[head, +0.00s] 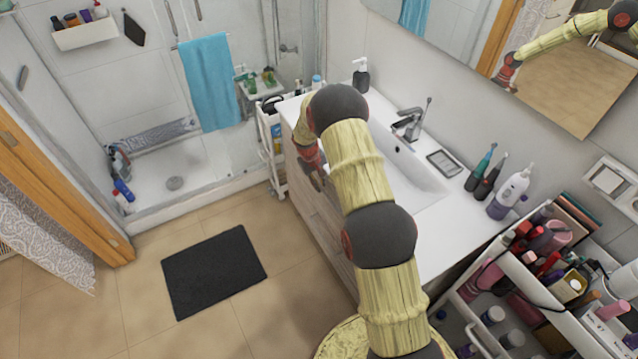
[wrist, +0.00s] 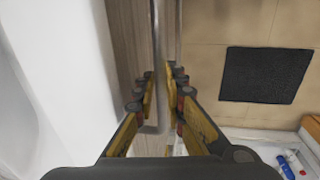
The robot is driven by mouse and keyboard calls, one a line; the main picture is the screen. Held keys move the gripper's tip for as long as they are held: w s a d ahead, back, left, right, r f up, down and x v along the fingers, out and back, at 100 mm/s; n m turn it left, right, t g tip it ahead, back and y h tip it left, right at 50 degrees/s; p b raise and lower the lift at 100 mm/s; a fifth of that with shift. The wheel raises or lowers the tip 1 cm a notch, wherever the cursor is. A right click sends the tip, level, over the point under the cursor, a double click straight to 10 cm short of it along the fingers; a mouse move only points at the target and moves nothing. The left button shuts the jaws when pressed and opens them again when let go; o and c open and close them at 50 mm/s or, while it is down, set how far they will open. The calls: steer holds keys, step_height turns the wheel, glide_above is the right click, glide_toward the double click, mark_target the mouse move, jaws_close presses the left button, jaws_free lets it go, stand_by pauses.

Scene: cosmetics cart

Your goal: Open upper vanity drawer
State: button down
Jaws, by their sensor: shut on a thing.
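The vanity (head: 325,222) has a wood-grain front below a white top with a sink. In the wrist view, the wood-grain drawer front (wrist: 128,40) runs up the picture, with a slim metal handle (wrist: 156,40) along it. My gripper (wrist: 161,90) has its fingers on both sides of this handle and is shut on it. In the head view my gripper (head: 316,178) is at the vanity's front, just below the top's edge. My arm hides much of the front and part of the sink. I cannot tell whether the drawer stands open at all.
A black mat (head: 214,270) lies on the tiled floor, with free floor around it. A narrow white trolley (head: 275,160) stands at the vanity's far end. A crowded cosmetics cart (head: 535,290) stands at the near right. A shower with a blue towel (head: 210,82) is behind.

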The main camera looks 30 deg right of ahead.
stand_by(0.6)
steer(key=s+a+b, duration=0.1)
steer(key=a+b, duration=0.3)
steer(key=a, duration=2.8)
steer(key=c, duration=2.1)
jaws_free()
steer(key=shift+c, duration=0.2)
steer(key=shift+r, duration=0.15)
step_height(320, 180, up, 12)
steer(key=a, duration=0.2)
steer(key=shift+a+f, duration=0.15)
steer(key=shift+f, duration=0.1)
